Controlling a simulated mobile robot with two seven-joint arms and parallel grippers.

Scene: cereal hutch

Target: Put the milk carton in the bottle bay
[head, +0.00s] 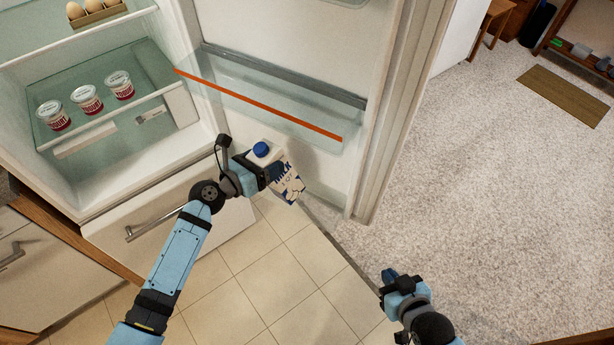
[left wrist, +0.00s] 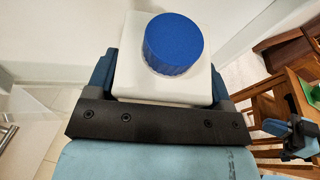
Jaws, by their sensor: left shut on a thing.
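The milk carton (head: 288,186) is white with blue print and a blue cap, and it hangs upright or slightly tilted in front of the open fridge door. My left gripper (head: 268,172) is shut on the carton near its top. In the left wrist view the carton (left wrist: 205,90) sits between the two fingers, blue cap toward the camera. The bottle bay (head: 255,105) is the clear door bin with an orange front edge; it is beyond and above the carton in the head view. My right gripper (head: 390,278) is at the lower right over the floor, away from the carton; its fingers are unclear.
The fridge shelf (head: 160,105) holds several yogurt cups (head: 87,99), and an egg tray (head: 98,14) stands above. A drawer (head: 150,228) with a bar handle lies below. The open door's edge (head: 375,120) borders the carpet at right. Tiled floor (head: 275,270) is clear.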

